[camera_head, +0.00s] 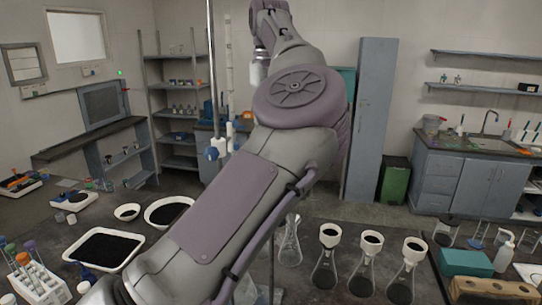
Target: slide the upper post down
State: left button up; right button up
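A tall, thin metal post (212,75) stands upright left of centre and runs out of the top of the view. I cannot tell which part is the upper post. One of my arms rises from the lower left across the middle and hides much of the area behind it. A small pale piece shows beside its upper links; I cannot tell what it is. I see neither gripper's fingers.
A black-filled tray (104,249), bowls (167,211) and a tube rack (38,281) are on the left of the bench. Flasks with white funnels (328,262) stand at the right, near a teal box (465,263). Behind are shelves, a tall grey cabinet (370,120) and a green bin (394,181).

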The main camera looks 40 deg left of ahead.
pick_arm(q)
jog(key=f, duration=0.2)
jog(key=f+p, duration=0.1)
jog(key=f, duration=0.1)
jog(key=w+f, duration=0.1)
jog(key=f, duration=0.1)
jog(key=shift+d, duration=0.25)
jog(key=shift+f+p, duration=0.3)
jog(key=shift+f, duration=0.1)
jog(key=shift+s+a+f, duration=0.1)
jog(key=shift+s+f, duration=0.05)
jog(key=shift+f, duration=0.3)
jog(key=c, duration=0.6)
grip_shut()
pick_arm(e)
jog(key=shift+w+d+r, duration=0.1)
jog(key=shift+w+r, duration=0.85)
jog(key=shift+w, duration=0.1)
jog(key=shift+w, duration=0.1)
